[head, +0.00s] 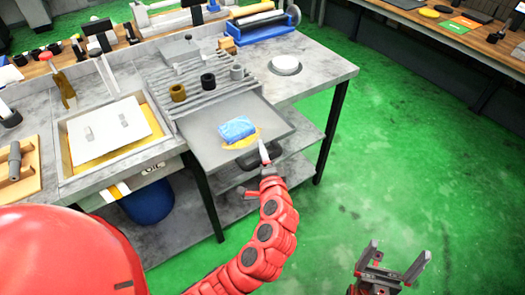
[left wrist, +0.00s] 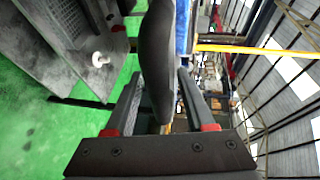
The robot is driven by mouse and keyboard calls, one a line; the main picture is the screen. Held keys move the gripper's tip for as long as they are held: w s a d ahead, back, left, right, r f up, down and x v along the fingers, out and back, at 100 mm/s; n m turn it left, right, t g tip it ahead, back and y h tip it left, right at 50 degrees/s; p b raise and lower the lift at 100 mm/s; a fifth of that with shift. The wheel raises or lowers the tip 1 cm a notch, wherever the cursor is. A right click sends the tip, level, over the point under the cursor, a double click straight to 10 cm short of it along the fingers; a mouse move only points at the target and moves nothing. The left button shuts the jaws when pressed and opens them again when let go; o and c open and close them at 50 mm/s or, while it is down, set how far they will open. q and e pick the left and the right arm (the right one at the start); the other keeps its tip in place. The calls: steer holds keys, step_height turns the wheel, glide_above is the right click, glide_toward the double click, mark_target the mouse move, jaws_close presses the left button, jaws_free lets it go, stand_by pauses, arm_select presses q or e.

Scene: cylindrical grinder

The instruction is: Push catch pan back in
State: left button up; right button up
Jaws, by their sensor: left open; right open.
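The catch pan (head: 199,149) is a grey tray sticking out from the front of the workbench, below the slatted rack. A blue cloth (head: 237,129) lies in it on a yellow-orange patch of liquid. A dark handle (head: 247,161) is at its front edge. My left gripper (head: 264,154) is at this front edge, by the handle. In the left wrist view its open fingers (left wrist: 158,100) stand on either side of a dark curved bar (left wrist: 157,50), which looks like the handle; contact cannot be told. My right gripper (head: 393,263) is open and empty over the green floor, away from the bench.
A white round dish (head: 286,65) is on the bench to the right. A bench leg (head: 333,130) and lower shelf (head: 300,132) stand near the pan. The green floor (head: 420,150) at right is clear.

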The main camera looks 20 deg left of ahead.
arm_select(q)
steer(key=shift+w+a+f, duration=0.1)
steer(key=shift+w+a, duration=0.1)
steer(key=shift+w, duration=0.05)
steer(key=shift+s, duration=0.1)
jaws_close()
steer(key=shift+f, duration=0.1)
